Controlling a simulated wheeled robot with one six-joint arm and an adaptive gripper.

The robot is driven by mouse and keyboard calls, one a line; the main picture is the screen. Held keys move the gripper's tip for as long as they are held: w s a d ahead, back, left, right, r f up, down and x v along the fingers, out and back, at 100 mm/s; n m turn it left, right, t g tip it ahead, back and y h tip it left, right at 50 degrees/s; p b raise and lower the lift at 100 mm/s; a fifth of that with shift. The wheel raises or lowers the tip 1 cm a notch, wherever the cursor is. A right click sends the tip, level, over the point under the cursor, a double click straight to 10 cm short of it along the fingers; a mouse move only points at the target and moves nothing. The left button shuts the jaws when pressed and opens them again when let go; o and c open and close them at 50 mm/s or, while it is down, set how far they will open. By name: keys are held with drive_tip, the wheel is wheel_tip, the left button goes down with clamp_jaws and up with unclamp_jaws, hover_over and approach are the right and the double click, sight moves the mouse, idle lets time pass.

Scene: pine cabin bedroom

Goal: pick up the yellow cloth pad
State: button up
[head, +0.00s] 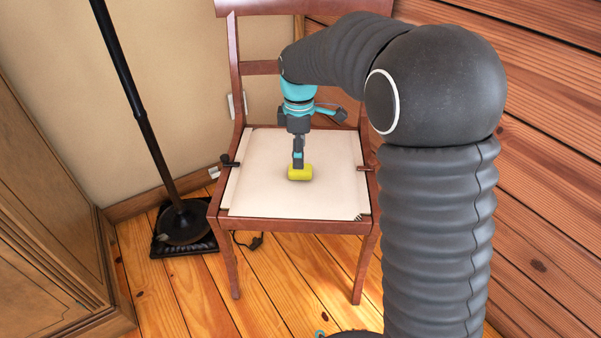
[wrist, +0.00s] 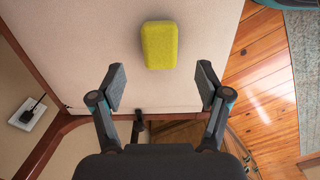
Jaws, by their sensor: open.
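The yellow cloth pad (head: 300,174) lies on the pale seat of a wooden chair (head: 290,225). In the wrist view the pad (wrist: 159,45) is a small rounded block, beyond my fingertips and roughly centred between them. My gripper (wrist: 160,83) is open and empty, with its two fingers spread wider than the pad. In the head view my gripper (head: 298,163) points down just above or behind the pad. Its lower end overlaps the pad's top edge there, and I cannot tell whether they touch.
Small dark objects sit at the left (head: 228,161) and right (head: 366,168) edges of the seat. The chair's backrest (head: 262,67) rises behind. A black lamp stand (head: 184,222) is left of the chair, near a wooden cabinet (head: 45,190). The seat around the pad is clear.

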sight(300, 172)
drive_tip(key=shift+d+f+b, duration=0.15)
drive_tip(key=shift+f+b, duration=0.35)
drive_tip(key=shift+f, duration=2.15)
drive_tip(key=c, duration=1.1)
